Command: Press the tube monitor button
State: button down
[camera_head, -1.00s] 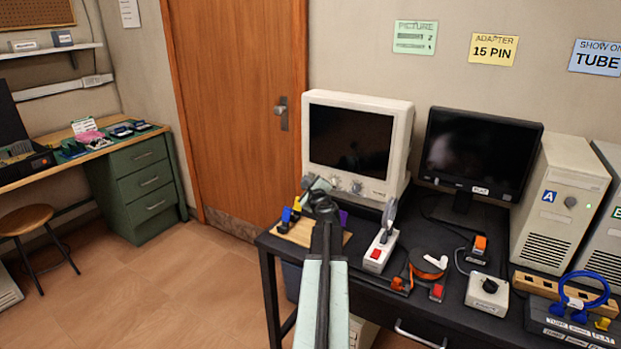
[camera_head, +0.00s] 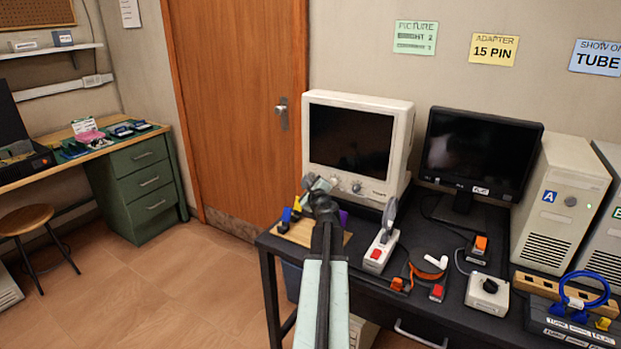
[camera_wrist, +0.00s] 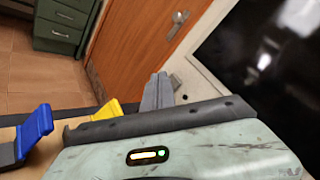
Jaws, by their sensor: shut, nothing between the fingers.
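The tube monitor (camera_head: 409,130) is a boxy off-white set with a dark screen, at the back left of the black desk. Knobs (camera_head: 356,186) show on its lower front panel. My gripper (camera_head: 316,182) is shut and empty, in front of the panel's lower left part. It hides that part in the head view, so I cannot tell whether it touches a button. In the wrist view my closed fingers (camera_wrist: 157,91) point toward the lower left of the monitor's bezel (camera_wrist: 207,58), with a small grey knob-like part (camera_wrist: 178,80) just beside them.
A wooden board with blue (camera_head: 286,215) and yellow connectors lies below my gripper. A flat monitor (camera_head: 480,150) and tower A (camera_head: 560,205) are farther right. An orange cable (camera_head: 425,273) lies in front.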

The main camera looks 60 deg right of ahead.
dwell(0.6)
jog(key=shift+d, duration=0.6)
dwell(0.4)
jog(key=shift+a, duration=0.6)
jog(key=shift+a, duration=0.1)
jog(key=a, duration=0.5)
jog(key=shift+a, duration=0.4)
